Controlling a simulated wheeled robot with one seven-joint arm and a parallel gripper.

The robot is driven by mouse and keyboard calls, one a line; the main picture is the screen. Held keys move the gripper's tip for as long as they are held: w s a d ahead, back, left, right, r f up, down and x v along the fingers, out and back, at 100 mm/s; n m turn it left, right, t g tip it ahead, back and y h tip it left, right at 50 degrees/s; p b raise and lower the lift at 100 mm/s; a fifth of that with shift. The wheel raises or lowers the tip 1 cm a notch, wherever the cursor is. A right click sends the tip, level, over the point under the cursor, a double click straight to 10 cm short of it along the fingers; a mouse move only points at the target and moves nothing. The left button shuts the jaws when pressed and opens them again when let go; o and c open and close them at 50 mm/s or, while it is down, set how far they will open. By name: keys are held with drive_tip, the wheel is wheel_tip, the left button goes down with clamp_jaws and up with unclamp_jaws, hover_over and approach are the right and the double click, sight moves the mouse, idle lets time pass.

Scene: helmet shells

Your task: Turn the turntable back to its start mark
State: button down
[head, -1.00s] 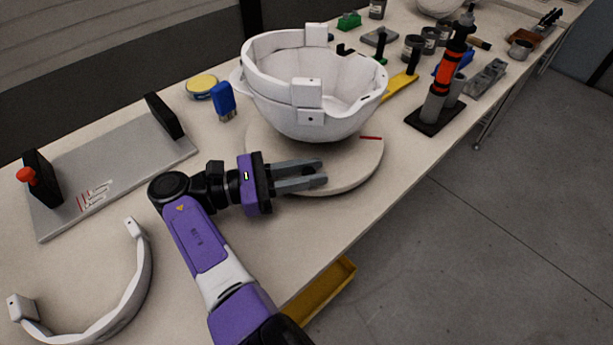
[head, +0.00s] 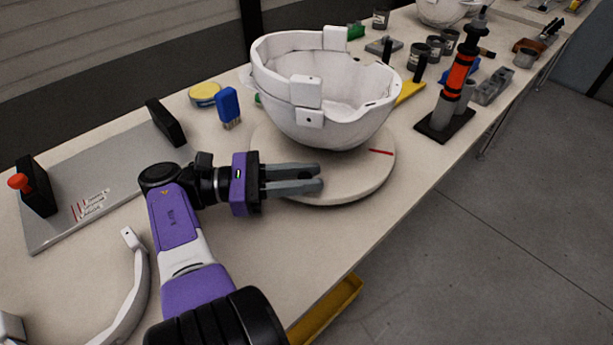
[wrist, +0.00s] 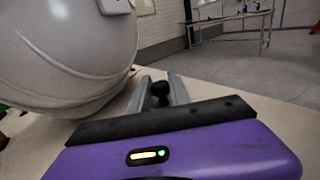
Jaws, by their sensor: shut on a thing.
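The turntable (head: 375,172) is a pale round disc on the bench, with a short red line (head: 381,152) on its right side in the head view. A white helmet shell (head: 350,122) with square tabs sits on it, and its curved side fills the left of the wrist view (wrist: 65,60). My gripper (head: 318,178) is low at the turntable's near edge, below the shell. In the wrist view its fingers are shut on a small black knob (wrist: 160,92). The knob is hidden in the head view. I cannot make out a separate start mark.
A grey plate fixture (head: 100,190) with black end blocks and a white curved band (head: 135,290) lie left. A black-and-red tool on a stand (head: 455,82) is right. The bench front edge is near.

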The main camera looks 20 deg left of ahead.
drive_tip(key=shift+w+a+r, duration=0.1)
drive_tip(key=shift+w+r, duration=0.05)
drive_tip(key=shift+r, duration=0.05)
drive_tip(key=c, duration=1.3)
unclamp_jaws()
drive_tip(key=shift+o, duration=0.2)
drive_tip(key=shift+f, duration=0.1)
drive_tip(key=shift+f, duration=0.1)
drive_tip(key=shift+w+d+r+p, duration=0.15)
drive_tip(key=shift+d+r+p, duration=0.05)
drive_tip(key=shift+d+p, duration=0.25)
drive_tip(key=shift+w+d+r+p, duration=0.15)
drive_tip(key=shift+d+p, duration=0.2)
drive_tip(key=shift+d, duration=0.1)
drive_tip(key=shift+w+d+n+t+y+p, duration=0.1)
drive_tip(key=shift+d+n+t+y+p, duration=0.25)
drive_tip(key=shift+t+p, duration=0.35)
